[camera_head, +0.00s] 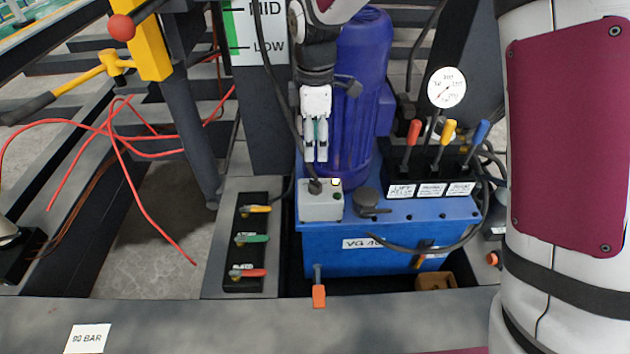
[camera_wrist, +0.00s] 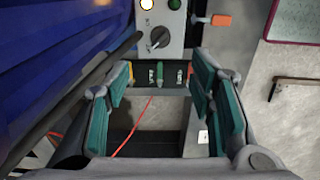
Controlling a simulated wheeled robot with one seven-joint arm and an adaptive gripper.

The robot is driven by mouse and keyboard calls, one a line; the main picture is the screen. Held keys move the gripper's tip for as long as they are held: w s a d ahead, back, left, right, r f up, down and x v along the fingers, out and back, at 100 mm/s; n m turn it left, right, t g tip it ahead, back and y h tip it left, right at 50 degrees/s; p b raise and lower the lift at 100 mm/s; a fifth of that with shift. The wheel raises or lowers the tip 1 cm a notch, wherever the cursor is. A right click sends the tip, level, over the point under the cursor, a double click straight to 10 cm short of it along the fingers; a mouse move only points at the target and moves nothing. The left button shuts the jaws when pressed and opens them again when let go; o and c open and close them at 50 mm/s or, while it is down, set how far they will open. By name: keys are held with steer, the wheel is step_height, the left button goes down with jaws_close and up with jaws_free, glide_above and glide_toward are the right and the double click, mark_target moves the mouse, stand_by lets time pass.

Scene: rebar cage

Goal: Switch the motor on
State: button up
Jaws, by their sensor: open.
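The blue motor (camera_head: 362,110) stands upright on the blue power unit (camera_head: 370,250). A small grey switch box (camera_head: 321,208) sits at the motor's foot, with a lit pale lamp (camera_head: 336,182) and a green button. In the wrist view the box (camera_wrist: 168,52) shows a dark rotary knob (camera_wrist: 160,37), the lit lamp (camera_wrist: 147,4) and the green button (camera_wrist: 174,4). My gripper (camera_head: 316,157) points down above the box, in front of the motor. In the wrist view my gripper (camera_wrist: 165,85) is open and empty, with its fingers wide apart. It appears clear of the knob.
Three levers, red (camera_head: 413,132), yellow (camera_head: 448,131) and blue (camera_head: 479,133), stand right of the motor below a gauge (camera_head: 446,87). A black valve panel (camera_head: 246,254) with three coloured handles lies left of the unit. A dark cable runs close beside my gripper. Red hoses hang at left.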

mark_target(315, 182)
step_height(315, 182, down, 13)
steer(key=b, duration=0.4)
steer(key=shift+r, duration=0.2)
steer(key=c, duration=1.2)
